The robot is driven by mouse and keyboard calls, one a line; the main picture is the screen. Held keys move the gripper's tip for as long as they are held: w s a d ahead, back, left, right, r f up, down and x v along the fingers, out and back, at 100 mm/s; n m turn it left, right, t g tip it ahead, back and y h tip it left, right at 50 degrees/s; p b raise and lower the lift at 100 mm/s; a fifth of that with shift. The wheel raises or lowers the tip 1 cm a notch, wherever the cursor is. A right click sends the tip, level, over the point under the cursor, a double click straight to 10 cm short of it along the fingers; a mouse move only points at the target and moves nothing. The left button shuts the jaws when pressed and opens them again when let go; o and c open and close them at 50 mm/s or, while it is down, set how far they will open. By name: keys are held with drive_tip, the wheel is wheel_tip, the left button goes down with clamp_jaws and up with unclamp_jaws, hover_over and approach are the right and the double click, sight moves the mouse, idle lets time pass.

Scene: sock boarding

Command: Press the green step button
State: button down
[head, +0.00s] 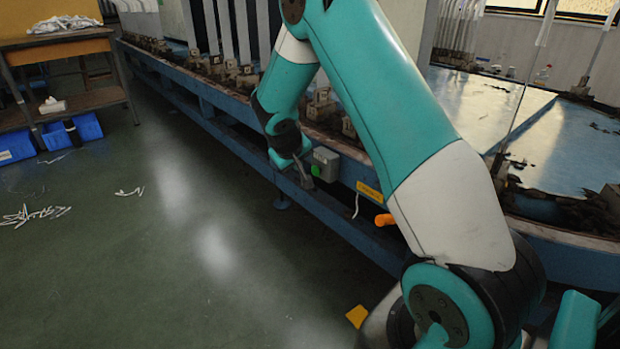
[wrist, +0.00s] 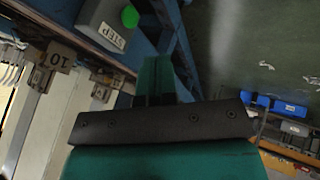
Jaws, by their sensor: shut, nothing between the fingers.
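The green step button (head: 315,170) sits on the front of a small grey box (head: 327,160) fixed to the side of the blue machine frame. In the wrist view, the green button (wrist: 130,16) shows near the top, beside a white STEP label on the grey box (wrist: 95,14). My gripper (head: 305,180) is shut and empty, just left of the box in the head view. In the wrist view my gripper's closed fingers (wrist: 155,70) point toward the box side, with a visible gap between them and the button.
The long blue machine frame (head: 215,95) runs across the view with metal fixtures along its edge. An orange handle (head: 384,220) sticks out right of the box. A table with blue bins (head: 85,127) stands at left. The green floor in front is mostly clear, with scattered white scraps.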

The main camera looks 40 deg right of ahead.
sight(317, 170)
drive_tip(key=w+d+f+b, duration=0.3)
drive_tip(key=d+f+b, duration=0.2)
drive_tip(key=d+f, duration=0.3)
drive_tip(key=shift+w+d, duration=0.15)
drive_tip(key=shift+d, duration=0.25)
